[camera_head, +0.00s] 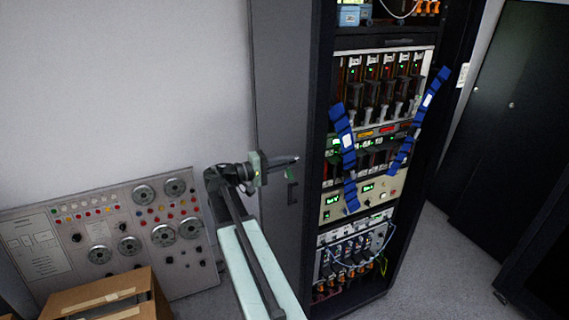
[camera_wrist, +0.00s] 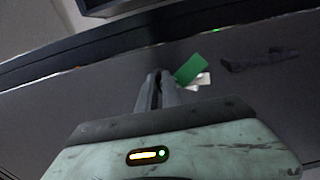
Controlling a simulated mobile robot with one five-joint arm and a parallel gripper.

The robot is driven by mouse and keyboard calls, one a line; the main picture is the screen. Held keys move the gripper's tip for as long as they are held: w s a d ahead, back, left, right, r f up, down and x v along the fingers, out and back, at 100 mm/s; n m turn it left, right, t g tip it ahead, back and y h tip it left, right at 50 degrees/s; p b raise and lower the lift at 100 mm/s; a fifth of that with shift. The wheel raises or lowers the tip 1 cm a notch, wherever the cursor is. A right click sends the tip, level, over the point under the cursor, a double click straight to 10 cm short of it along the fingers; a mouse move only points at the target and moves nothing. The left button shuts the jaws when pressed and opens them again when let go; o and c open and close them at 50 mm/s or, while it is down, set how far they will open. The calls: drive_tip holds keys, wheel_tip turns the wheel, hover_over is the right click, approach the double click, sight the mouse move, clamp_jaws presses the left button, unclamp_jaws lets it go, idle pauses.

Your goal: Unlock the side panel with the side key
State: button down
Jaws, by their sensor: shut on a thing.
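My gripper (camera_head: 292,160) reaches toward the dark grey side panel (camera_head: 278,90) of the rack. In the wrist view, my gripper (camera_wrist: 157,82) has its fingers close together. A green tag (camera_wrist: 188,69) shows right beside the fingertips, with a small pale metallic piece (camera_wrist: 202,80) next to it; together they look like the side key. The green tag also shows just below the fingertips in the head view (camera_head: 289,174). The shank of the key is mostly hidden. A dark handle (camera_head: 292,192) sits on the panel below the gripper; it lies right of the tag in the wrist view (camera_wrist: 260,60).
The open rack front (camera_head: 375,130) holds electronics modules, blue straps (camera_head: 343,140) and loose cables. A grey control panel (camera_head: 110,235) with dials leans on the left wall. A cardboard box (camera_head: 110,300) stands at lower left. Dark cabinets (camera_head: 510,120) stand right, with grey floor between.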

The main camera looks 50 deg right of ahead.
drive_tip(key=shift+w+r, duration=0.15)
drive_tip(key=c, duration=1.5)
unclamp_jaws()
drive_tip(key=shift+c, duration=0.2)
drive_tip(key=shift+f, duration=0.2)
